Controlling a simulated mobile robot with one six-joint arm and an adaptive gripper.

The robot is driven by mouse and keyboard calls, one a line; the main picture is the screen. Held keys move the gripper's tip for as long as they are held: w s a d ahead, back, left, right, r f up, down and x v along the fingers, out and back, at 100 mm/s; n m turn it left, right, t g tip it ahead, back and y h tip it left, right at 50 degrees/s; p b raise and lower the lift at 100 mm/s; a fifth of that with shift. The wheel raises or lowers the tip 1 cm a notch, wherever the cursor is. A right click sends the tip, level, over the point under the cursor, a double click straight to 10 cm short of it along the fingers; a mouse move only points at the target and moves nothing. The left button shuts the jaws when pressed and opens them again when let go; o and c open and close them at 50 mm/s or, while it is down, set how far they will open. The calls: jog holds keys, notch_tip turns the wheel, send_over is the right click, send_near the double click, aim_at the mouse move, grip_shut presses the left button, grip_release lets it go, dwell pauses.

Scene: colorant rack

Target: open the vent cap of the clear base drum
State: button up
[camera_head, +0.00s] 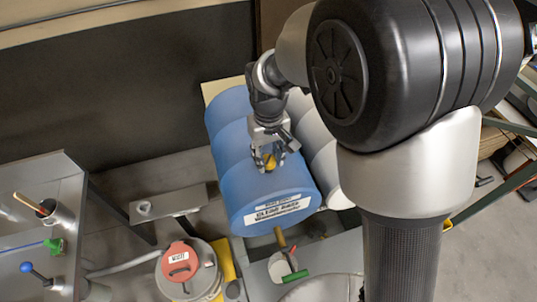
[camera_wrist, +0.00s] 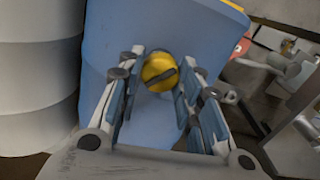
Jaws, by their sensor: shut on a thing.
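The blue drum (camera_head: 262,203) lies on its side in the middle of the head view, with a white label (camera_head: 278,208) on its end face that seems to read clear base. It also fills the centre of the wrist view (camera_wrist: 135,120). A round yellow vent cap (camera_wrist: 159,72) with a dark bar across it sits on the drum's curved side. In the head view the cap (camera_head: 271,162) is partly hidden by the fingers. My gripper (camera_head: 266,160) is over the drum, its two fingers on either side of the cap and shut on it (camera_wrist: 160,75).
White drums (camera_head: 318,140) lie close beside the blue drum. A waste can with a red lid (camera_head: 180,262) stands in front at the left. A metal bench (camera_head: 35,220) with small tools is at the left.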

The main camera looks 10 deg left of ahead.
aim_at(268, 160)
jog(key=n, duration=0.3)
jog(key=shift+n, duration=2.3)
jog(key=o, duration=1.1)
jog(key=shift+r, duration=0.1)
notch_tip(268, 160, up, 12)
jog(key=shift+f, duration=0.1)
